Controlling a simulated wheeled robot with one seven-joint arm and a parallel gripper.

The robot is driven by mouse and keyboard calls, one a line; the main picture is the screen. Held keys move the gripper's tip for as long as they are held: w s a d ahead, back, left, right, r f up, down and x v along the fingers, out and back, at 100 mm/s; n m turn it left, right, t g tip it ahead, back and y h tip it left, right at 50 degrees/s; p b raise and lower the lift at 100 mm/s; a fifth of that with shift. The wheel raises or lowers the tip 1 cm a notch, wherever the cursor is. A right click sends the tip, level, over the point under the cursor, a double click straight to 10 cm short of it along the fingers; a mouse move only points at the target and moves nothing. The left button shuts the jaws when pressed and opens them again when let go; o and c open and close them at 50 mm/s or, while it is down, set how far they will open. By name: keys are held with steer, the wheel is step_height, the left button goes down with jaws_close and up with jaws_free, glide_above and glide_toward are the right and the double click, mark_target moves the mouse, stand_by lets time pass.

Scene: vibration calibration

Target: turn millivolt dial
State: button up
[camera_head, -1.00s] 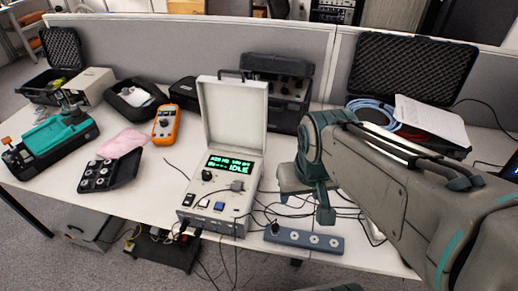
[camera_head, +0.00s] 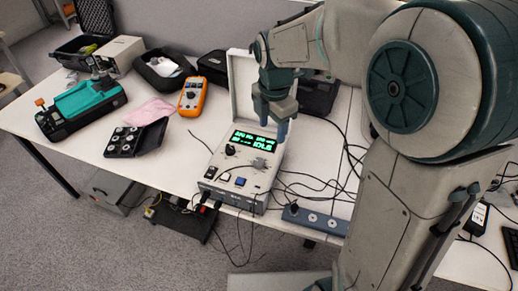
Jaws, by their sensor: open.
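The white calibrator box (camera_head: 226,190) stands on the table with its lid (camera_head: 242,85) open upright behind a lit green display (camera_head: 254,141). A black dial (camera_head: 230,150) sits left below the display, and a grey knob-like part (camera_head: 260,162) sits right below it. The labels are too small to read, so I cannot tell which is the millivolt dial. My gripper (camera_head: 271,128) points down, open and empty, in front of the lid and close to the display's upper right. It appears above the panel, apart from both knobs.
A grey socket strip (camera_head: 315,220) and loose black cables lie right of the box. An orange multimeter (camera_head: 192,97), a pink cloth (camera_head: 149,111) and a black tray of round parts (camera_head: 124,141) lie to the left. My arm hides much of the right side.

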mark_target(259, 161)
steer(key=w+a+f+n, duration=0.1)
steer(key=f, duration=0.4)
steer(key=a+f+n, duration=0.1)
steer(key=f+n, duration=0.1)
steer(key=f, duration=0.3)
steer(key=w+a+f+n, duration=0.1)
steer(key=f+n, duration=0.1)
steer(key=f, duration=0.3)
steer(key=shift+w+a+f, duration=0.1)
steer(key=shift+w+f, duration=0.2)
steer(key=shift+f, duration=0.1)
steer(key=c, duration=1)
